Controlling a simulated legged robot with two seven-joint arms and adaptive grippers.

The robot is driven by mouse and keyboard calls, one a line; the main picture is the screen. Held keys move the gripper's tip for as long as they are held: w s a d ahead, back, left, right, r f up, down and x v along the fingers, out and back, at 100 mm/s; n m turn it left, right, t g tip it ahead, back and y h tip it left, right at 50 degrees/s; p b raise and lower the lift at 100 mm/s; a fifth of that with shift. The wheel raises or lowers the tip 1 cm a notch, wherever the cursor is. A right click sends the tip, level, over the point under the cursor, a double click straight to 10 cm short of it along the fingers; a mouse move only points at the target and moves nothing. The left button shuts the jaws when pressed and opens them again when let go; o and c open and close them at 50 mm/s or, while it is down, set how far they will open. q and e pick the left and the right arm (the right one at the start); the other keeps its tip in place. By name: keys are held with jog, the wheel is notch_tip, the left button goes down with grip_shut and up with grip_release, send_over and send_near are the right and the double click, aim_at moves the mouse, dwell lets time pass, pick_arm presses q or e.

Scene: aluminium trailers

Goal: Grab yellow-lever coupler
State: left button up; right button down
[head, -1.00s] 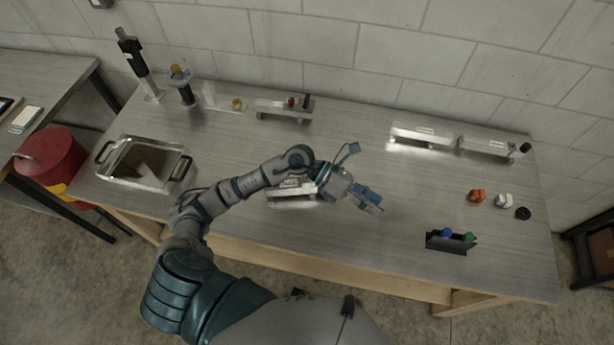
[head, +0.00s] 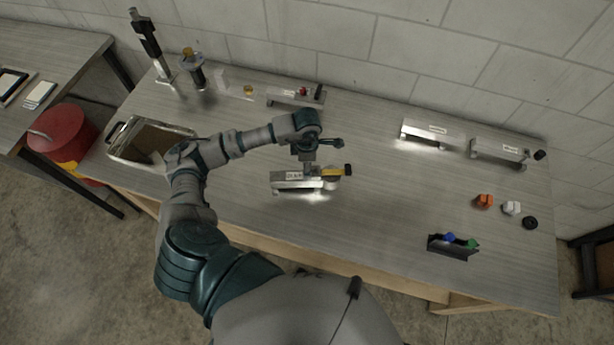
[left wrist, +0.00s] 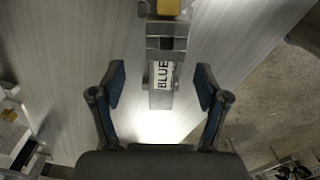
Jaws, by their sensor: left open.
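The coupler with a yellow lever (head: 332,171) sits at the right end of a small aluminium trailer (head: 290,181) near the middle of the bench. A dark knob is at its outer end. In the left wrist view the yellow part (left wrist: 168,7) is cut off at the top edge, and the trailer's label reads "BLUE" (left wrist: 163,76). My left gripper (left wrist: 160,82) is open, with its fingers either side of the labelled body and apart from it. In the head view my left gripper (head: 308,168) points down over the trailer; its fingertips are hard to make out. My right gripper is not in view.
More aluminium trailers stand at the back (head: 296,97) and back right (head: 432,132). A black holder with blue and green knobs (head: 452,246) is at front right, near orange, white and black parts. A metal tray (head: 122,149) is at left. The bench's front middle is clear.

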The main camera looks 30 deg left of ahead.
aim_at(287, 179)
pick_arm(q)
notch_tip(287, 179, down, 2)
jog(key=f, duration=0.1)
jog(key=f+p, duration=0.1)
jog(key=f, duration=0.2)
jog(key=shift+s+d+f+p, duration=0.1)
jog(key=shift+s+d+p, duration=0.15)
jog(key=shift+p, duration=0.15)
jog(key=shift+a+f, duration=0.1)
jog(key=shift+f, duration=0.5)
jog(key=shift+w, duration=0.1)
grip_shut()
